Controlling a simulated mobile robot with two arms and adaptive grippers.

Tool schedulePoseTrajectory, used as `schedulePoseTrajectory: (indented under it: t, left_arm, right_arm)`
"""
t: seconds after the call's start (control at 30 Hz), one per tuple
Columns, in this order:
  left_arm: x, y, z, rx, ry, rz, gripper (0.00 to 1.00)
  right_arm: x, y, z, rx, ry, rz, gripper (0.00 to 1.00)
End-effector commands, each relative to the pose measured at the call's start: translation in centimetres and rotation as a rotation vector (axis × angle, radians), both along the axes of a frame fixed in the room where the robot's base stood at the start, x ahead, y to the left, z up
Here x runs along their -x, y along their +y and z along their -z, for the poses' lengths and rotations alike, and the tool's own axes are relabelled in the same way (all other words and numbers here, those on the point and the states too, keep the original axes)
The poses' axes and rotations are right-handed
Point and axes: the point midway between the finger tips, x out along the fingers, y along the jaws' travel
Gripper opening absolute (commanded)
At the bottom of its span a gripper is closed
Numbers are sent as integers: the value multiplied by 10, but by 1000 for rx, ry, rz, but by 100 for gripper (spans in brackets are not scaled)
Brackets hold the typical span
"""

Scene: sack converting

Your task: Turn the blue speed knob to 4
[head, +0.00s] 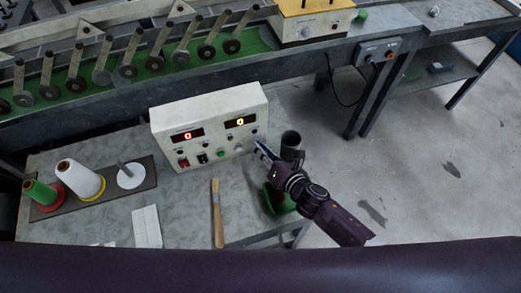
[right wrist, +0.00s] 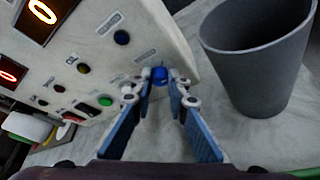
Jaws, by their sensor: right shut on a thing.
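The white control box (head: 205,120) stands on the grey bench, with two lit displays, several buttons and knobs. My right gripper (head: 260,146) is at the box's right end, its fingers closed around a small blue knob (right wrist: 160,75) on the front panel. The knob's pointer and scale are too small to read. Another blue round control (right wrist: 121,37) sits further up the panel, apart from the fingers. The nearer display (right wrist: 42,14) shows an orange 0 in the right wrist view. My left gripper is not in view.
A dark grey cup (right wrist: 255,55) stands close right of my right gripper. A brush (head: 217,212) lies in front of the box. Thread cones (head: 80,178) stand on a board at left. A conveyor (head: 130,80) runs behind.

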Motion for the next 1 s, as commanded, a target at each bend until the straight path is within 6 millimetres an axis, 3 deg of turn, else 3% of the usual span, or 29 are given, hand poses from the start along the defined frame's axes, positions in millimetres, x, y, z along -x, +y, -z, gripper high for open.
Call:
schedulePoseTrajectory:
  t: [0.5,1.0]
  left_arm:
    - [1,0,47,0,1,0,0]
    - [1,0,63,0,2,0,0]
  right_arm:
    - [-1,-4,8,-412,134,1,0]
    - [-2,-5,7,-566,185,2,0]
